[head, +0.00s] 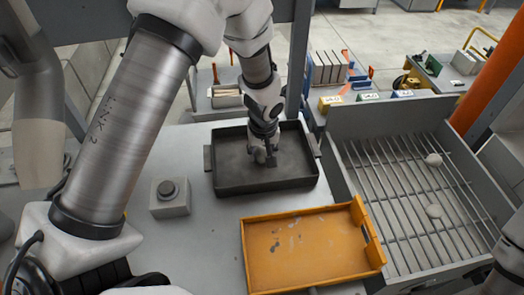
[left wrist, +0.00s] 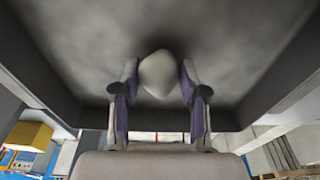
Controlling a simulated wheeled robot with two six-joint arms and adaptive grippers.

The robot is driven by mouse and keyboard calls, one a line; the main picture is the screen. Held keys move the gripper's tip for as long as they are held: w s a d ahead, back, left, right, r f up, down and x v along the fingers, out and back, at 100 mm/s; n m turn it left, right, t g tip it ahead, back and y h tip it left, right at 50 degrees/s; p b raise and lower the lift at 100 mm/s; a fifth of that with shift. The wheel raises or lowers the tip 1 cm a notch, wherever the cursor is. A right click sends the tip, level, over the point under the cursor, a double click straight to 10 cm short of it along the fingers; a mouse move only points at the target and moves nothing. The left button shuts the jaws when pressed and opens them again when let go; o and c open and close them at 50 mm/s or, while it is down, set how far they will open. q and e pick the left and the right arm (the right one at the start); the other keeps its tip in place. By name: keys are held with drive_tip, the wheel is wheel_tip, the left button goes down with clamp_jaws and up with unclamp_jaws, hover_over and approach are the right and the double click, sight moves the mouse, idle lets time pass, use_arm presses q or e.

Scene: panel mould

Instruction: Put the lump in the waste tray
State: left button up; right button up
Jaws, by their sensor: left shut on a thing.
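A pale rounded lump (left wrist: 157,73) sits between the two fingers of my left gripper (left wrist: 155,90). In the head view my left gripper (head: 265,152) points down inside the outline of a dark grey tray (head: 232,188), and the lump is mostly hidden by the fingers. The dark tray's floor fills much of the left wrist view (left wrist: 225,45). I cannot tell whether the lump touches the floor. An orange tray (head: 310,247) with dark specks lies nearer to me; no label shows which is the waste tray. My right gripper is out of view.
A grey box with a round button (head: 170,197) stands left of the dark tray. The tabletop between them is clear.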

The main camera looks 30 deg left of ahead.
sight(263, 156)
use_arm(q)
drive_tip(key=shift+f, duration=0.2)
drive_tip(key=o, duration=1.2)
drive_tip(key=shift+w, duration=0.1)
drive_tip(key=shift+r, duration=0.1)
drive_tip(key=shift+r, duration=0.3)
wheel_tip(263, 156, up, 11)
drive_tip(key=s+d, duration=0.1)
drive_tip(key=shift+s+r+b, duration=0.2)
drive_tip(key=shift+s+b, duration=0.05)
drive_tip(key=shift+b, duration=0.2)
